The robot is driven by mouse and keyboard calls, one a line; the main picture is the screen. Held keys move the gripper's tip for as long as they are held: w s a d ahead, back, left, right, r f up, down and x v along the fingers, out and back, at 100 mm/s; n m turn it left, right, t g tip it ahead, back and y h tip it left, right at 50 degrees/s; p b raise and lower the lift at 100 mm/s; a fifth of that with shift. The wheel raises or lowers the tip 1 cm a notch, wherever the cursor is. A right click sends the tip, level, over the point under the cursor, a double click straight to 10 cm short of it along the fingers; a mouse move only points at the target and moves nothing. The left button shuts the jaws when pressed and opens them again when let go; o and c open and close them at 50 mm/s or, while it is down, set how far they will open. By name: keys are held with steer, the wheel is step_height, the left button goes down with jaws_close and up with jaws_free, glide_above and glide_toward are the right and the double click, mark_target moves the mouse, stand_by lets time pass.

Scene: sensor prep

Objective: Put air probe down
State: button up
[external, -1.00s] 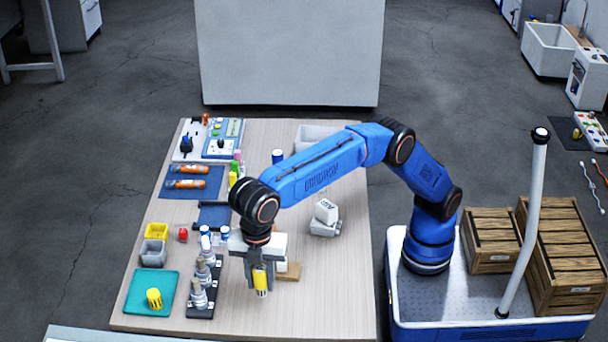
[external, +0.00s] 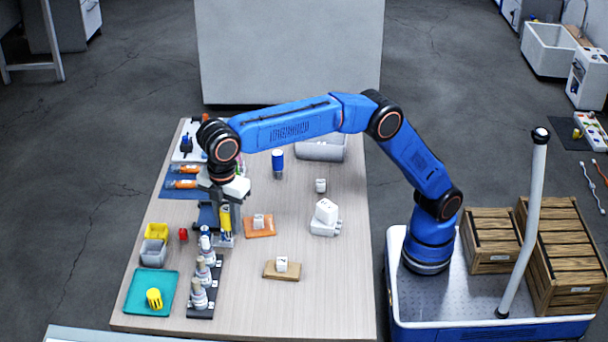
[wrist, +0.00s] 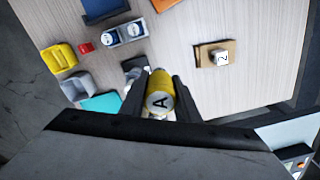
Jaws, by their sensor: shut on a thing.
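My gripper (external: 222,205) is shut on the air probe, a yellow cylinder (external: 225,218), and holds it upright above the left half of the table. In the wrist view the probe (wrist: 160,82) sits between my fingers (wrist: 158,100), its grey end marked "A" facing the camera. Its lower end is hidden there. A second yellow probe (external: 154,298) stands on the teal mat (external: 135,306).
A dark rack (external: 203,309) with several grey-white fittings stands below my gripper in the picture. Yellow (external: 156,230) and grey (external: 153,253) bins and a red piece (external: 183,234) lie to its left. White blocks (external: 326,214) stand right of centre. The table's right front is clear.

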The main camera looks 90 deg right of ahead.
steer(key=w+d+m, duration=0.2)
steer(key=w+d, duration=0.1)
steer(key=d, duration=0.6)
steer(key=w+d+m, duration=0.2)
steer(key=d, duration=0.8)
steer(key=s+d+m, duration=0.3)
steer(key=d+m, duration=0.4)
steer(key=d, duration=2.4)
steer(key=s+d+f+m, duration=0.15)
steer(key=s+d, duration=0.25)
steer(key=d, duration=0.4)
steer(key=s+d+r+m, duration=0.1)
steer(key=s+d+m, duration=0.25)
steer(key=d, duration=0.35)
steer(key=shift+n, duration=0.4)
steer(key=f, duration=1)
steer(key=shift+s+d+f, duration=0.1)
steer(key=shift+s+d, duration=0.15)
steer(key=shift+f, duration=0.1)
steer(key=o, duration=1.1)
